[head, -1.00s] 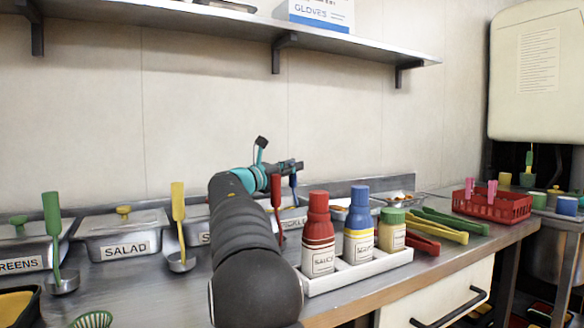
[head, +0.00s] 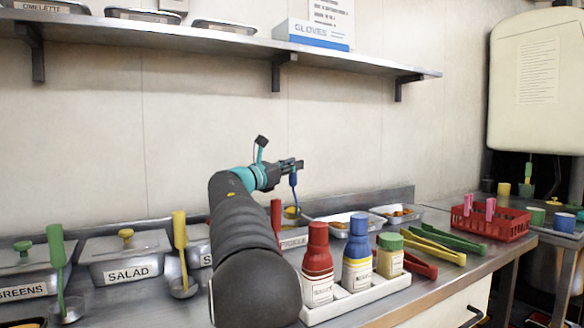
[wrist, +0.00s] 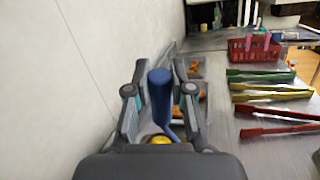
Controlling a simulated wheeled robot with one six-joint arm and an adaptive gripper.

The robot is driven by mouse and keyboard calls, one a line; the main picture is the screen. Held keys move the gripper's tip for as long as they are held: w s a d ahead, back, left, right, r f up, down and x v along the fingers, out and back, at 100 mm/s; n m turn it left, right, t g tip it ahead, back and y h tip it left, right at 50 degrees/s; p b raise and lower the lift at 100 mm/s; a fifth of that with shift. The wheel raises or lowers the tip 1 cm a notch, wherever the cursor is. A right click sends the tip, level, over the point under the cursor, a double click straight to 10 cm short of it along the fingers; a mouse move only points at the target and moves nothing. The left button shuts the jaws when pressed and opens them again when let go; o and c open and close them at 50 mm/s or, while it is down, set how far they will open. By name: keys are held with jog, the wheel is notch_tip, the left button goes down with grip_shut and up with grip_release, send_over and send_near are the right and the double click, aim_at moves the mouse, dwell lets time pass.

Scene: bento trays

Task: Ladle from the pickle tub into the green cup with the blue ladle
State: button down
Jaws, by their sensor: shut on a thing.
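My gripper (head: 292,166) is shut on the blue ladle (head: 293,182), which hangs down with its handle upright. The blue handle stands between my fingers in the wrist view (wrist: 160,95). Something yellow shows at the ladle's lower end; I cannot tell whether it is in the bowl or behind it. Below is a steel tub with a partly hidden label (head: 293,242), which looks like the pickle tub; its inside is hidden. A green cup (head: 535,216) stands at the far right, beyond the red basket.
A red basket (head: 490,223) with pink pegs stands at the right. Tongs (head: 436,243) and a white caddy (head: 350,300) of sauce bottles lie before it. Open food trays (head: 397,215) line the wall. A red-handled ladle (head: 276,215) stands near my arm. A shelf (head: 200,38) hangs above.

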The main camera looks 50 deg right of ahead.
jog(key=shift+r+p, duration=0.45)
jog(key=shift+r, duration=1.6)
